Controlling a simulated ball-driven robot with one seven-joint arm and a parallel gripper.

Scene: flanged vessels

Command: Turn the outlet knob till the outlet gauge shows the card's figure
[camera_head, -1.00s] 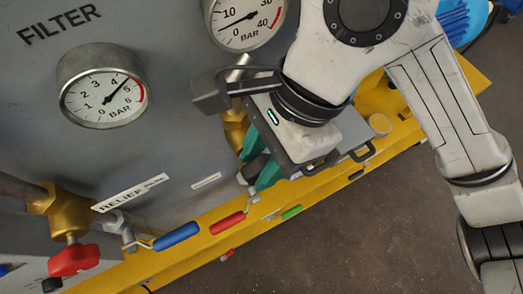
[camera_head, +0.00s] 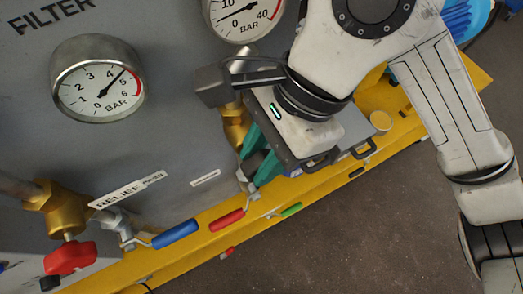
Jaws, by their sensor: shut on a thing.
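My gripper (camera_head: 257,161), with teal fingers, is shut on a dark knob (camera_head: 249,165) below a brass valve body (camera_head: 235,122). The fingers and wrist hide part of the knob, and its label is not visible. A round gauge (camera_head: 98,80) at left reads 0 to 6 bar; its needle points between 4 and 5. A second gauge (camera_head: 240,12), cut by the top edge, reads 0 to 40 bar; its needle lies between 0 and 10. I cannot tell which is the outlet gauge. No card with a figure is in view.
A red knob (camera_head: 70,257) hangs under a brass valve at lower left. Blue (camera_head: 175,234), red (camera_head: 227,220) and green (camera_head: 291,210) lever handles lie along the yellow frame (camera_head: 195,240). A RELIEF label (camera_head: 125,190) is on the grey panel. The floor at lower right is clear.

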